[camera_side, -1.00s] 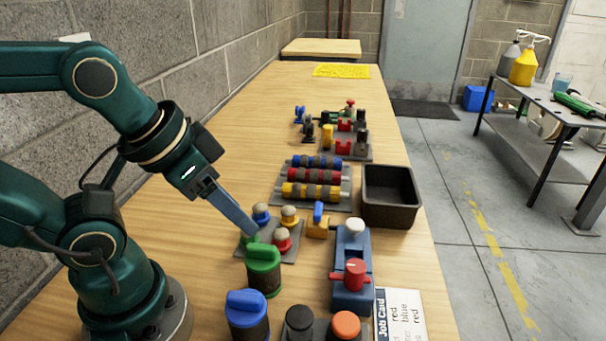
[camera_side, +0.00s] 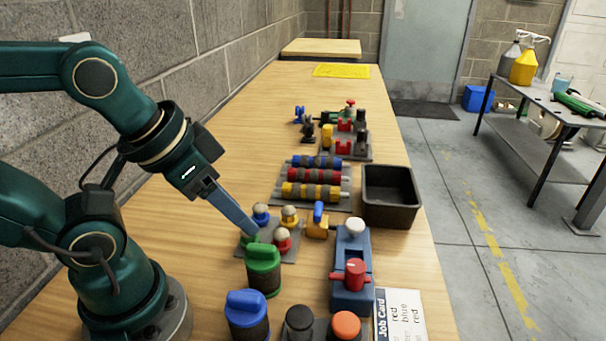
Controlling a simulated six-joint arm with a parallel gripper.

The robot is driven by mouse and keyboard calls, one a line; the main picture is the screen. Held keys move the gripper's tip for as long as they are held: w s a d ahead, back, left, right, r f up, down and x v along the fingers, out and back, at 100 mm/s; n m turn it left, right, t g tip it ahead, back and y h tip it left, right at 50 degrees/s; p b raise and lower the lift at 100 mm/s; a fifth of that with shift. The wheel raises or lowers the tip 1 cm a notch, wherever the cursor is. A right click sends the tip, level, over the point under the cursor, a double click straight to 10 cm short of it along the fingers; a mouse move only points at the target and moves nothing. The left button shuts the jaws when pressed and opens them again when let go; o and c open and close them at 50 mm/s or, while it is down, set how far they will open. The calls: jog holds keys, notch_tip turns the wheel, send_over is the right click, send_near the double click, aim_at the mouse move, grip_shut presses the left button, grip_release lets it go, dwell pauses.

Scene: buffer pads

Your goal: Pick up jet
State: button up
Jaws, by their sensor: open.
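My gripper (camera_side: 248,230) points down to the right, with its blue-grey fingers at the left side of a small grey pad (camera_side: 290,254). The pad holds small dome-topped coloured pieces: a blue one (camera_side: 261,212), a yellow one (camera_side: 289,214) and a red one (camera_side: 282,238). A green piece (camera_side: 247,241) sits at the fingertips, mostly hidden by them and by the green-capped canister. No label shows which piece is the jet. The jaws are open; whether the fingers straddle or touch the green piece cannot be told.
A green-capped canister (camera_side: 263,270) and a blue-capped one (camera_side: 247,314) stand close in front. Behind are banded rollers (camera_side: 314,175) and an empty black bin (camera_side: 390,197).

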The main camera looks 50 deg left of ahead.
jog(key=o, duration=0.5)
jog(key=n+g, duration=0.3)
jog(key=g, duration=0.2)
send_over(249, 238)
jog(key=w+a, duration=0.1)
notch_tip(249, 238, down, 8)
jog(key=shift+f, duration=0.25)
jog(key=shift+s+a+f+g, duration=0.2)
jog(key=shift+f+g, duration=0.1)
jog(key=shift+f, duration=2.45)
